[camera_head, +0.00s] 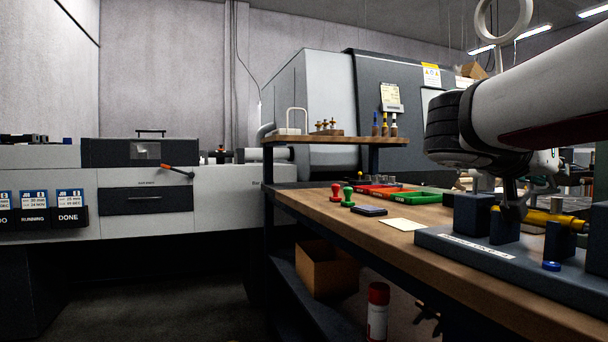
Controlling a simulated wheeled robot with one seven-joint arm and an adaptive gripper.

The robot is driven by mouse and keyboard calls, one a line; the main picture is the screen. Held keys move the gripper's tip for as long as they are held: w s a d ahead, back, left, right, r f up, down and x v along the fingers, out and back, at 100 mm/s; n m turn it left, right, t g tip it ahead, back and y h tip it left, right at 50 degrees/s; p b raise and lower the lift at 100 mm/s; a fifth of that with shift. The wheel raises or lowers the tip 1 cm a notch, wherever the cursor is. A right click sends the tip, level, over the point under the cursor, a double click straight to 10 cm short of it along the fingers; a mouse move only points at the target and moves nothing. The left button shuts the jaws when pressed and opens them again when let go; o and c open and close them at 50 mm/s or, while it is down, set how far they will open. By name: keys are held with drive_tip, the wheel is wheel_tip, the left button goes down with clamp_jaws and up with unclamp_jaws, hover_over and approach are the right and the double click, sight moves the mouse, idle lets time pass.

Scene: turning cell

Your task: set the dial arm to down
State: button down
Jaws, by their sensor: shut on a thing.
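My gripper (513,210) is at the right, low over a dark grey bench fixture (440,243) with a white label. It is shut on a small part among the fixture's upright blocks, which I take to be the dial arm. The fingers and the blocks hide most of that part, so its angle cannot be told. A yellow bar (545,217) lies across the blocks just right of the fingers. A blue knob (551,266) is on the fixture's base in front.
The wooden bench (300,201) holds green and red stamps (348,196), a dark pad (369,211), a cream card (402,224) and coloured trays (385,193). A raised shelf (340,139) stands behind. An orange-handled lever (180,168) is on the grey machine at the left.

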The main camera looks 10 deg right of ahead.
idle(0.4)
drive_tip(key=c, duration=1.7)
unclamp_jaws()
drive_tip(key=shift+a, duration=0.1)
drive_tip(key=v, duration=1.2)
drive_tip(key=shift+f, duration=0.1)
